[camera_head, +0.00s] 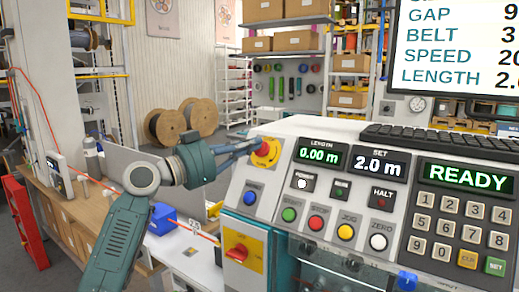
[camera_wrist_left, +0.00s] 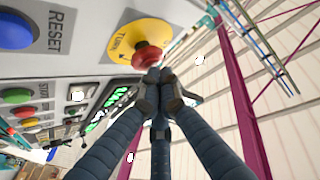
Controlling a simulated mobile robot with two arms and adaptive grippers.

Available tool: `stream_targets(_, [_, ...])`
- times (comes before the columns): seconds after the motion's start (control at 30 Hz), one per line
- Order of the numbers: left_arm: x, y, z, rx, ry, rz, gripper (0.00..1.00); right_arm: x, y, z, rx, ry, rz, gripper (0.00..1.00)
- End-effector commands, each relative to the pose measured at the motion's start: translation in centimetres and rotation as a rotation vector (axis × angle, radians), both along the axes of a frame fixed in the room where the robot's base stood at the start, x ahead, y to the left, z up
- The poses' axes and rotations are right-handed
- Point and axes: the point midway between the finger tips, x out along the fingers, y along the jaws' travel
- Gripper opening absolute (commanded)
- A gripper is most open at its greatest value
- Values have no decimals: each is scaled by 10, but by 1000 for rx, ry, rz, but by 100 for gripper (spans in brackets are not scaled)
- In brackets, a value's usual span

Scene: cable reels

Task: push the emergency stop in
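The emergency stop is a red knob on a round yellow plate (camera_head: 266,153), on the upper left of the sloped control panel. In the left wrist view its red knob (camera_wrist_left: 148,56) stands out from the yellow plate (camera_wrist_left: 140,37). My left gripper (camera_head: 254,147) comes from the left and reaches the knob's upper left side. In the left wrist view its fingertips (camera_wrist_left: 159,78) are drawn together, with nothing seen between them. They are right by the knob's edge; I cannot tell whether they touch it. My right gripper is not in view.
The panel carries a blue button (camera_head: 250,195), several coloured buttons, a keypad (camera_head: 456,229) and displays, one reading READY (camera_head: 466,178). A yellow and red rotary switch (camera_head: 242,250) sits below. A keyboard (camera_head: 440,140) lies on top. A workbench with a blue box (camera_head: 162,218) is at the left.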

Motion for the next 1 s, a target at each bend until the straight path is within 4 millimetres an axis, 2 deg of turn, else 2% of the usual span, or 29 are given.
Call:
stream_targets(0.63, [5, -5, -6, 2, 1, 0, 0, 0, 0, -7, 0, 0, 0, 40])
stream_targets(1.0, [0, 0, -1, 2, -1, 1, 0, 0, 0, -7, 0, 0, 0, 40])
